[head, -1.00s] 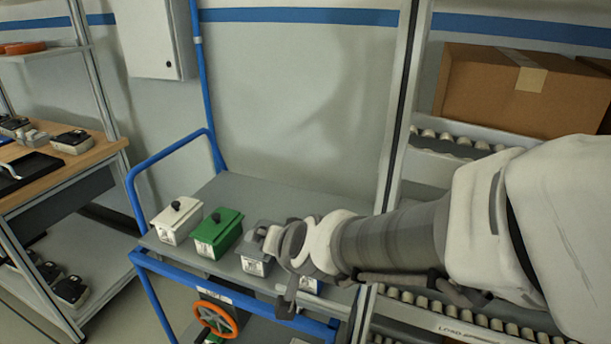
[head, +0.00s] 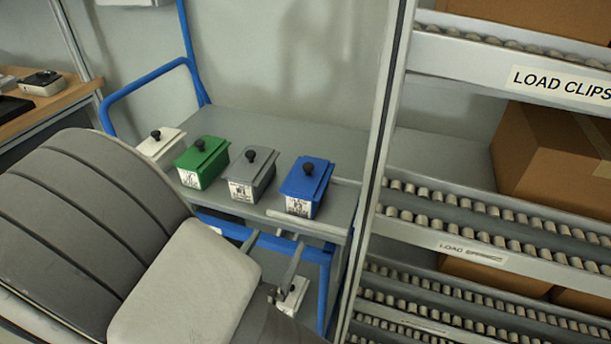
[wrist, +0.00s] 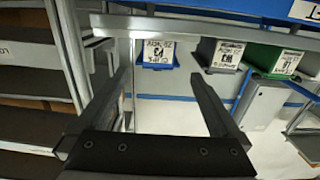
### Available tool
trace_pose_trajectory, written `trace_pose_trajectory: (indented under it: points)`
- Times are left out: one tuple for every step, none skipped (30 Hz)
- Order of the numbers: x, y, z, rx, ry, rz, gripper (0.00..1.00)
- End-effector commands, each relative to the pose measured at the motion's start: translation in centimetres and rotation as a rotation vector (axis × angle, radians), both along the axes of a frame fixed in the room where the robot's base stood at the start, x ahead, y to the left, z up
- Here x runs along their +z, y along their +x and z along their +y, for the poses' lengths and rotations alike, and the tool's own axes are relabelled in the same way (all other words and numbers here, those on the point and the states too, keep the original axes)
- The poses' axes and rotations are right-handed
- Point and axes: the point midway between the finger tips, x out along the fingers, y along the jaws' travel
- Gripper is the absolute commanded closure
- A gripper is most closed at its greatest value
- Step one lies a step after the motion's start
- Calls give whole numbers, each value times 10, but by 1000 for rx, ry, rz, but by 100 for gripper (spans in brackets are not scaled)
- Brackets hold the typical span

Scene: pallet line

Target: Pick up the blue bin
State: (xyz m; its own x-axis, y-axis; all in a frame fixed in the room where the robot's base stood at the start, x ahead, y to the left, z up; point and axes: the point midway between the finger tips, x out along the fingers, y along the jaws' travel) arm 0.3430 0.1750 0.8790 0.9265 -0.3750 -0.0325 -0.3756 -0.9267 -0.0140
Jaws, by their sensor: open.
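The blue bin (head: 305,187) with a dark knob on its lid stands at the right end of a row on the cart's grey top shelf (head: 290,125). It also shows in the wrist view, label side towards me (wrist: 158,54). My gripper (head: 289,255) is in front of and below the blue bin in the head view, partly hidden by my arm. In the wrist view my gripper (wrist: 160,72) has its two dark fingers wide apart, with nothing between them. The blue bin appears beyond the fingertips, apart from them.
Left of the blue bin stand a grey bin (head: 251,174), a green bin (head: 202,162) and a white bin (head: 160,145). A roller rack (head: 480,215) with cardboard boxes (head: 555,160) stands close on the right, its upright beside the cart. A blue rail (head: 150,80) bounds the cart's left.

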Motion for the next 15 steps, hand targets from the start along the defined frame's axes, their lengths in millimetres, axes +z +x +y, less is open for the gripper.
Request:
trace_pose_trajectory:
  points:
    - [-1,-2,0,-1,-16,-13,0]
    - [0,-1,-1,-3,-21,-20,0]
    - [1,1,-3,-6,-26,-25,0]
    - [1,3,-4,-8,-28,-28,0]
    - [1,7,-6,-10,-28,-29,0]
    - [1,14,-9,-9,-27,-29,0]
    - [1,19,-12,-11,-27,-29,0]
    - [1,25,-15,-12,-28,-28,0]
    - [1,34,-18,-11,-27,-29,0]
    - [0,40,-20,-11,-26,-28,0]
    - [0,46,-23,-11,-26,-28,0]
    - [1,54,-27,-11,-27,-29,0]
    - [0,61,-28,-10,-25,-27,0]
    - [0,67,-31,-10,-25,-27,0]
    - [1,74,-34,-10,-25,-27,0]
